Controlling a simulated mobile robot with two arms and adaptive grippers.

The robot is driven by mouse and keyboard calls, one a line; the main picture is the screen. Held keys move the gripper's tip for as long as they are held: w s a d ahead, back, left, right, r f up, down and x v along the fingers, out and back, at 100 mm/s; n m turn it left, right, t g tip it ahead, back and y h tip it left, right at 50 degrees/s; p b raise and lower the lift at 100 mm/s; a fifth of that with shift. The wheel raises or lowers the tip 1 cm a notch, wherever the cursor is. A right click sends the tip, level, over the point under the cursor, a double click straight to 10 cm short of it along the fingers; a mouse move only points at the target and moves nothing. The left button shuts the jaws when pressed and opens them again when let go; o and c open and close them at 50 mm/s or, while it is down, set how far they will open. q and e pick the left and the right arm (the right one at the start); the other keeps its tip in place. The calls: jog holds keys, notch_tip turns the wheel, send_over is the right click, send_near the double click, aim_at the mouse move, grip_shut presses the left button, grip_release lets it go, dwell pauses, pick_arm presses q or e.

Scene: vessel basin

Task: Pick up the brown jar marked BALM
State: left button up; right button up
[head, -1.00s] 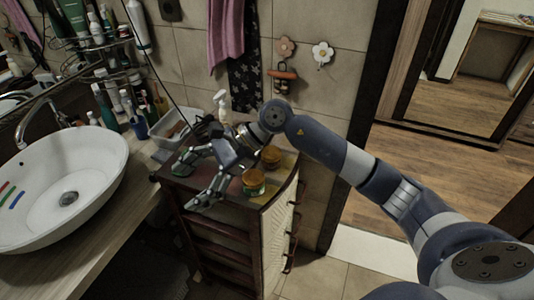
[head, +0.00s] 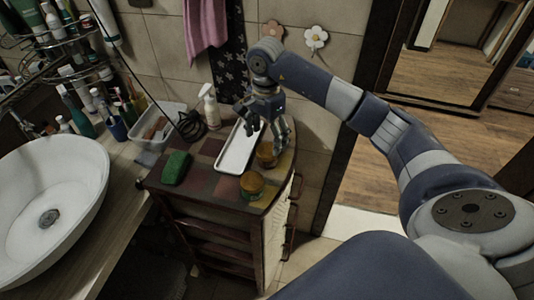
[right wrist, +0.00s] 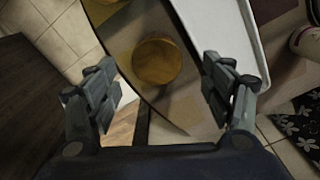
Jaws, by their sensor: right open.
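Two jars with orange-brown lids stand on the cabinet top: a front jar (head: 252,187) with a band around its side, and a back jar (head: 266,157) nearer the wall. No BALM lettering can be read. My right gripper (head: 268,140) is open and points down by the back jar, its fingers partly covering it. In the right wrist view, a round brown lid (right wrist: 157,60) lies ahead of the gap between the open fingers (right wrist: 160,92), apart from both. My left gripper is not in view.
A white tray (head: 236,150) lies just left of the back jar. A green sponge (head: 176,167), a spray bottle (head: 209,106) and a bin (head: 158,128) stand farther left. The cabinet's right edge is close to both jars.

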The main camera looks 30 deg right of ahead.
aim_at(266, 150)
jog(key=shift+f, duration=0.3)
jog(key=f+p, duration=0.3)
jog(key=shift+s+a+f, duration=0.1)
jog(key=shift+s+f, duration=0.2)
jog(key=shift+f, duration=0.45)
jog(key=shift+w+f, duration=0.1)
jog(key=shift+f, duration=0.05)
jog(key=c, duration=0.9)
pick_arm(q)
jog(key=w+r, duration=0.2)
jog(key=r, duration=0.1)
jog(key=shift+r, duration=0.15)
pick_arm(e)
jog(key=c, duration=0.4)
